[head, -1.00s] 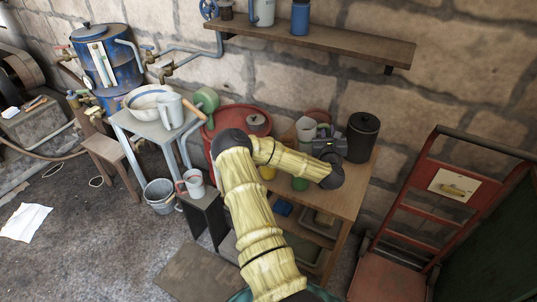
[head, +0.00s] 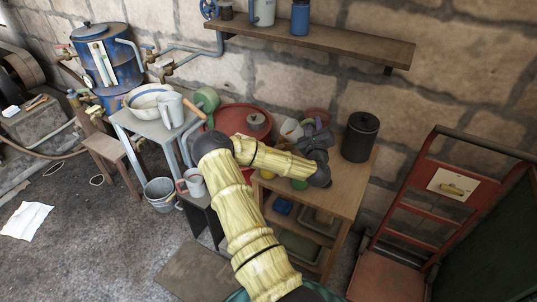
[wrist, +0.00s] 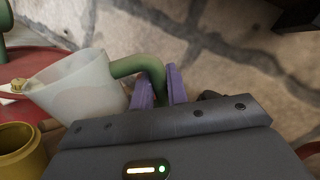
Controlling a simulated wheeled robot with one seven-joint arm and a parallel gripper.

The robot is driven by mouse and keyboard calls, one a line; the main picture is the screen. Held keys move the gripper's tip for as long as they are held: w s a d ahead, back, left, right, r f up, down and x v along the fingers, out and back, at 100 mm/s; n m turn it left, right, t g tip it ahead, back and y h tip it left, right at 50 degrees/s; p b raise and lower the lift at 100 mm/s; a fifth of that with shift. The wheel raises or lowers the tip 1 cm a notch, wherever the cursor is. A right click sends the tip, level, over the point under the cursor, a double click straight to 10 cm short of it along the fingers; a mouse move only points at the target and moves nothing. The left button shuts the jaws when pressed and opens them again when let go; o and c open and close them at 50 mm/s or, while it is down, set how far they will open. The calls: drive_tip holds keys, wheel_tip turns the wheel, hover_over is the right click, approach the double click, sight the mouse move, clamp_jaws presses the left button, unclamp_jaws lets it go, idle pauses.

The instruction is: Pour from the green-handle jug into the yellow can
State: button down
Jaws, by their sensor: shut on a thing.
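The green-handle jug (wrist: 85,88) is pale and translucent; its green handle (wrist: 135,65) is between the purple fingers of my gripper (wrist: 160,90), which is shut on it. In the wrist view the jug leans left, with its lip above and near the yellow can (wrist: 18,155), whose open top shows at the lower left. No stream of liquid can be made out. In the head view the jug (head: 291,130) is tilted left beside my gripper (head: 316,135), above the bench. The yellow can (head: 267,173) is partly hidden by my arm.
A black lidded canister (head: 360,136) stands right on the wooden bench (head: 341,190). A green item (head: 299,184) is near the bench front, and a reddish pot (head: 318,116) behind my gripper. A red drum (head: 232,118) stands left. A wall shelf (head: 330,43) is above.

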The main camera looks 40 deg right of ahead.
sight(301, 127)
drive_tip(key=shift+w+a+r+n, duration=0.15)
drive_tip(key=shift+a+n, duration=0.1)
drive_tip(key=shift+n, duration=0.15)
drive_tip(key=shift+w+a+r+n+t, duration=0.1)
drive_tip(key=shift+w+a+n+t, duration=0.15)
drive_tip(key=shift+n, duration=0.3)
drive_tip(key=shift+w+a+n+t, duration=0.1)
drive_tip(key=shift+a+n+t, duration=0.15)
drive_tip(key=shift+n, duration=0.3)
drive_tip(key=shift+w+a+n, duration=0.1)
drive_tip(key=shift+a+n, duration=0.05)
drive_tip(key=shift+n, duration=0.25)
drive_tip(key=shift+w+a+n, duration=0.1)
drive_tip(key=shift+n, duration=0.2)
drive_tip(key=shift+w+a+n+t+b, duration=0.3)
drive_tip(key=shift+a+n+b, duration=0.25)
drive_tip(key=shift+n+b, duration=0.65)
drive_tip(key=shift+w+a+n+t+y+b, duration=0.3)
drive_tip(key=shift+w+a+n+y+b, duration=0.15)
drive_tip(key=shift+n+b, duration=0.35)
drive_tip(key=shift+w+a+f+n+b, duration=0.15)
drive_tip(key=shift+w+a+n+b, duration=0.1)
drive_tip(key=shift+a+b, duration=0.15)
drive_tip(key=shift+w+a+f+n+b, duration=0.15)
drive_tip(key=shift+a+n+b, duration=0.1)
drive_tip(key=shift+a+b, duration=0.15)
drive_tip(key=shift+w+a, duration=0.15)
drive_tip(key=shift+a, duration=0.1)
